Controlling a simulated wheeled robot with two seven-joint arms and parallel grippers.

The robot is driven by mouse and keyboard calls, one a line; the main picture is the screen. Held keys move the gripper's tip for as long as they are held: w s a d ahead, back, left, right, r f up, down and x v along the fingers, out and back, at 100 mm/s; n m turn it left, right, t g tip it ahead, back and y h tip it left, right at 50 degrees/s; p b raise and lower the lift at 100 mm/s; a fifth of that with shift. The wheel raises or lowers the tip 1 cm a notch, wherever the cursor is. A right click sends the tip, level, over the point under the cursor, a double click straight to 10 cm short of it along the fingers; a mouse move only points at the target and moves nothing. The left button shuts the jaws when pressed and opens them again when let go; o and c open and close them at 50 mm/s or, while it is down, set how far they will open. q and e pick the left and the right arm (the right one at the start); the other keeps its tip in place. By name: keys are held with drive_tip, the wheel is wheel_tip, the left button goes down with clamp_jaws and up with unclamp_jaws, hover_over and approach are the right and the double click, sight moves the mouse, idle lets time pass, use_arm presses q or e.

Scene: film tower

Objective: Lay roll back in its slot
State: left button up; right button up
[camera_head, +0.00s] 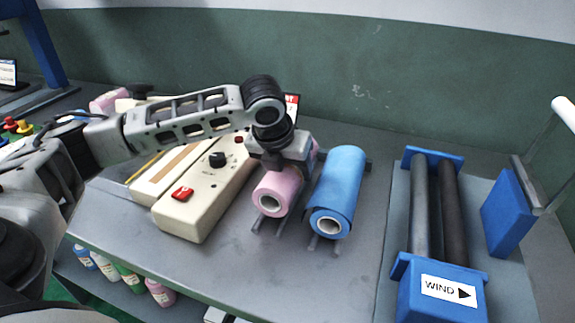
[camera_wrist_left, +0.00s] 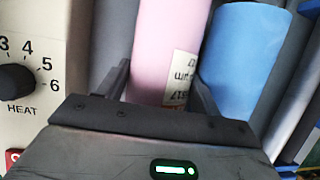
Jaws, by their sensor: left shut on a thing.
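A pink film roll (camera_head: 275,195) with a white core lies on dark rails on the grey bench, between the cream heat-sealer box and a blue film roll (camera_head: 343,185). My left gripper (camera_head: 280,165) comes down over the pink roll from above and is shut on it. In the left wrist view, the two fingers (camera_wrist_left: 160,90) stand on either side of the pink roll (camera_wrist_left: 163,45), which carries a printed white label. The blue roll (camera_wrist_left: 243,60) lies close to the right finger. Whether the pink roll rests fully on its rails is hard to tell. My right gripper is not in view.
The cream box (camera_head: 205,195) with a black knob and red switch stands close on the left. A blue winder (camera_head: 440,290) marked WIND with two dark rollers is on the right. Bottles (camera_head: 130,275) stand on a lower shelf. The front of the bench is clear.

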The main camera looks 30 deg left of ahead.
use_arm(q)
drive_tip(key=shift+f, duration=0.55)
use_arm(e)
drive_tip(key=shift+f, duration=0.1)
use_arm(q)
drive_tip(key=o, duration=1.7)
drive_tip(key=shift+c, duration=0.2)
drive_tip(key=shift+f, duration=0.15)
drive_tip(key=shift+s+r, duration=0.15)
drive_tip(key=shift+r, duration=0.6)
drive_tip(key=p+v, duration=0.2)
drive_tip(key=v, duration=1.2)
drive_tip(key=shift+s+r, duration=0.2)
drive_tip(key=shift+r, duration=0.1)
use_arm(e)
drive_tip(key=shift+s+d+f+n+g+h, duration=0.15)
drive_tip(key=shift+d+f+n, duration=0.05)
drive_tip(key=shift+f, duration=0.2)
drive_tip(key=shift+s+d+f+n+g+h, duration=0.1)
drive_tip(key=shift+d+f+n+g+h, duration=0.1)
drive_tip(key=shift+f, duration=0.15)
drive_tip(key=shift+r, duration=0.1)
